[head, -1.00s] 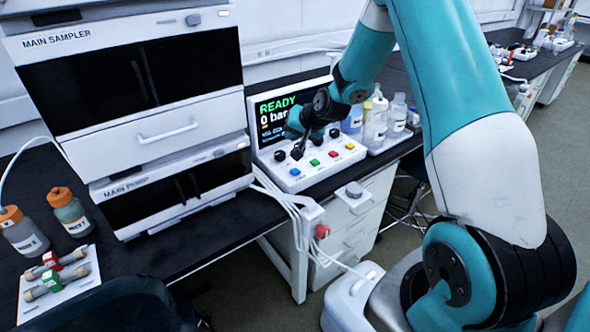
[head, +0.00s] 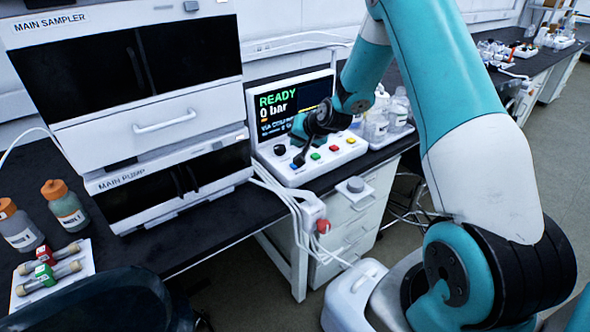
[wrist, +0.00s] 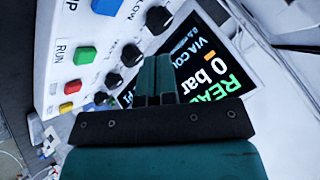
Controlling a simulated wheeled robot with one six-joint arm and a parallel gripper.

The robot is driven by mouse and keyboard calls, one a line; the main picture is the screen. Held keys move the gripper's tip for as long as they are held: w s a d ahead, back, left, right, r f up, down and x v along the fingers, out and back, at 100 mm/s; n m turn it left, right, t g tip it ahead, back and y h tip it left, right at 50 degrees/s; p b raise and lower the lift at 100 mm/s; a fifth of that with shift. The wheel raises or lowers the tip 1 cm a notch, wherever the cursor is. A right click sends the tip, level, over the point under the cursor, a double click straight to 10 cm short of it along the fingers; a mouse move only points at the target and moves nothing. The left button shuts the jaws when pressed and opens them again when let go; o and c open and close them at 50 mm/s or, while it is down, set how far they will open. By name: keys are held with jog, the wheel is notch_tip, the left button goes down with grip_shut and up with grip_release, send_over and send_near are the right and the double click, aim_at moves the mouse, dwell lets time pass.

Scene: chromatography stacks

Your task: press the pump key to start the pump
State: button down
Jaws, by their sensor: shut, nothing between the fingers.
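The control panel (head: 308,174) has a sloped white face with a row of blue (head: 293,166), green (head: 315,156), yellow and red keys. The screen (head: 280,102) shows READY and 0 bar. My gripper (head: 299,160) is shut and empty, pointing down over the panel's left part, close to the blue key. Contact cannot be told.
Black knobs (wrist: 131,55) stand between the keys and the screen. The sampler and pump stack (head: 150,125) is left of the panel. Bottles (head: 377,122) stand to its right. A red knob (head: 323,227) and white cables are at the bench front.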

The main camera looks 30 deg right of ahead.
aim_at(288, 161)
jog(key=shift+f+b, duration=1.4)
jog(key=shift+f, duration=0.95)
jog(key=shift+f+b, duration=0.3)
jog(key=shift+f, duration=0.1)
jog(key=shift+f+b, duration=0.4)
jog(key=shift+f, duration=0.1)
dwell(0.6)
jog(key=shift+r, duration=0.15)
jog(key=shift+r+p, duration=0.65)
jog(key=shift+r, duration=0.15)
jog(key=shift+r+p, duration=1.7)
jog(key=shift+r, duration=0.75)
